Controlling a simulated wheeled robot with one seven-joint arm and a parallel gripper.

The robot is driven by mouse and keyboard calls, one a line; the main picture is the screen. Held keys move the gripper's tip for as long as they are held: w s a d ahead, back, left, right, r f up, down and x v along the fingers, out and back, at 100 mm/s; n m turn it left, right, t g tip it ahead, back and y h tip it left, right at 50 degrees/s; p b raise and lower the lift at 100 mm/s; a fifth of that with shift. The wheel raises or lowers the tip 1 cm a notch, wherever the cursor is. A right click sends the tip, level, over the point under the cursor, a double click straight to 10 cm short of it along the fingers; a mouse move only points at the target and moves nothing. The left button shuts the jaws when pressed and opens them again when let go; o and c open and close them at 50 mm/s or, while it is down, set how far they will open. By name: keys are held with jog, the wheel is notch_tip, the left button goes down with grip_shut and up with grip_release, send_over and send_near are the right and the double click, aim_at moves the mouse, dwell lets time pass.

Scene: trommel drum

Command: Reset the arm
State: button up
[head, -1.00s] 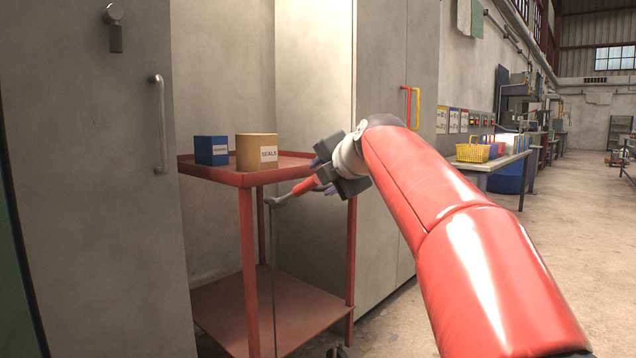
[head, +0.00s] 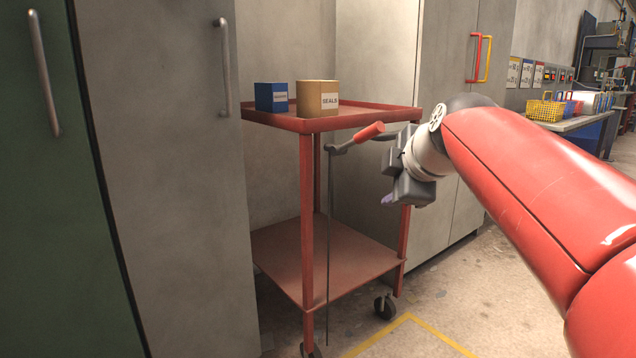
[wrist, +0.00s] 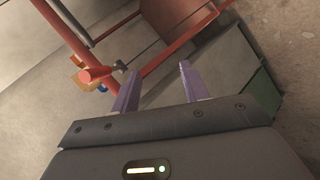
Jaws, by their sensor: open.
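My arm (head: 535,180) reaches in from the right in the head view, with my gripper (head: 387,199) at its end, in front of the right side of a red cart. The wrist view shows my gripper (wrist: 158,83) with its two purple fingers apart and nothing between them. A red-handled crank (head: 368,132) stands at the cart's front edge, its thin rod running down towards the floor. Its red grip also shows in the wrist view (wrist: 97,74), beyond the left finger. In the head view the gripper is below and right of the grip, with a visible gap.
The red cart (head: 282,121) carries a blue box (head: 271,98) and a tan SEALS box (head: 317,99). Grey cabinets (head: 165,180) and a green one (head: 40,220) stand to the left. Floor (head: 440,300) is open in front, with a yellow line.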

jog(key=s+d+f+m+g+h+p, duration=0.15)
jog(key=s+f+m+g, duration=0.35)
jog(key=s+f+m, duration=1.6)
jog(key=s+r+n+p, duration=0.4)
jog(key=r+p, duration=0.5)
jog(key=p, duration=0.2)
jog(key=shift+a+p, duration=0.25)
jog(key=shift+p, duration=0.1)
jog(key=shift+r+h, duration=0.1)
jog(key=shift+h, duration=0.15)
